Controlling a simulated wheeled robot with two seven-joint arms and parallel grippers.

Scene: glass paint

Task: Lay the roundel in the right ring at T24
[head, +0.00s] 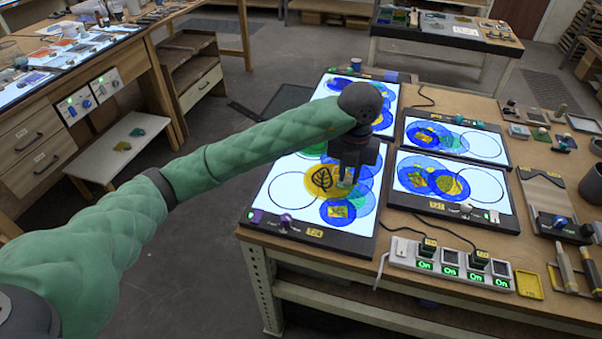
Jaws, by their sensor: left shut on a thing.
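The near left light panel (277,212) carries a label that looks like T24 on its front edge. A thin dark ring (268,187) shows on its left part. Overlapping blue discs (364,203) with yellow painted patches cover its right part. A yellow roundel (319,183) with a dark leaf shows between them, at or just above the glowing surface; its exact height is unclear. My left gripper (345,184) points down at the roundel's right edge and is shut on it. The gripper hides part of the discs behind it. My right gripper is not in view.
More lit panels with blue discs and empty rings stand behind and to the right, such as the near right panel (479,207). A power strip (450,267) with green lights lies in front. Tools and a dark cup (592,185) crowd the right side.

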